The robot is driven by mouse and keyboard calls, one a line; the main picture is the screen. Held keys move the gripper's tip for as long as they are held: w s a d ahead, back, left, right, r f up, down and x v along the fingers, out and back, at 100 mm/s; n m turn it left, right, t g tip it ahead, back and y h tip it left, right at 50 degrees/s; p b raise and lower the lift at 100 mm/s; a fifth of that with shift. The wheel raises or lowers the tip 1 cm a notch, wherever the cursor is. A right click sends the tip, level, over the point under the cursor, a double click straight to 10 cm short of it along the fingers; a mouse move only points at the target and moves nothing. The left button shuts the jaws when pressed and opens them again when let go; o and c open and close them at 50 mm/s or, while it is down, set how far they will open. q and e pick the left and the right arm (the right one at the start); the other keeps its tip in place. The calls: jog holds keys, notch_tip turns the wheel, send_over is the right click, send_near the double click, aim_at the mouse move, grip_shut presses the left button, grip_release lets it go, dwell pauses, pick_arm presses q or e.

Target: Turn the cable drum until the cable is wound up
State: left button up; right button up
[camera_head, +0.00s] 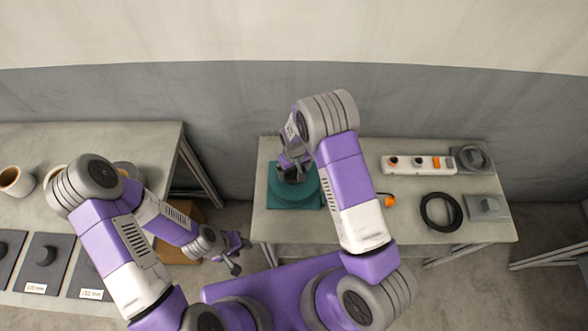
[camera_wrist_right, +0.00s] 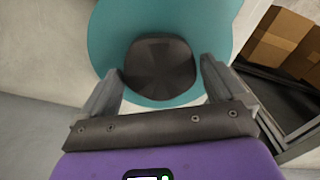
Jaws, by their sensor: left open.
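The cable drum (camera_head: 283,197) is teal and stands on the right table, partly hidden by my right arm. In the right wrist view, the teal disc (camera_wrist_right: 110,30) carries a dark grey round knob (camera_wrist_right: 160,68). My right gripper (camera_head: 291,172) is over the drum. In the right wrist view its two fingers (camera_wrist_right: 162,72) are spread, one on each side of the knob, with gaps visible. An orange plug (camera_head: 389,200) on a short dark cable end lies right of my right forearm; the rest of that cable is hidden. My left gripper (camera_head: 238,256) is open and empty, left of the right table.
On the right table (camera_head: 345,232) lie a black cable coil (camera_head: 441,212), a white power strip (camera_head: 435,162) and grey fixtures (camera_head: 487,207). The left table (camera_head: 150,142) holds a tan cup (camera_head: 15,181) and dark panels (camera_head: 42,262). Brown boxes (camera_wrist_right: 281,35) stand on the floor between.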

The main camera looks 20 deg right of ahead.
jog(key=c, duration=1.2)
jog(key=shift+o, duration=0.2)
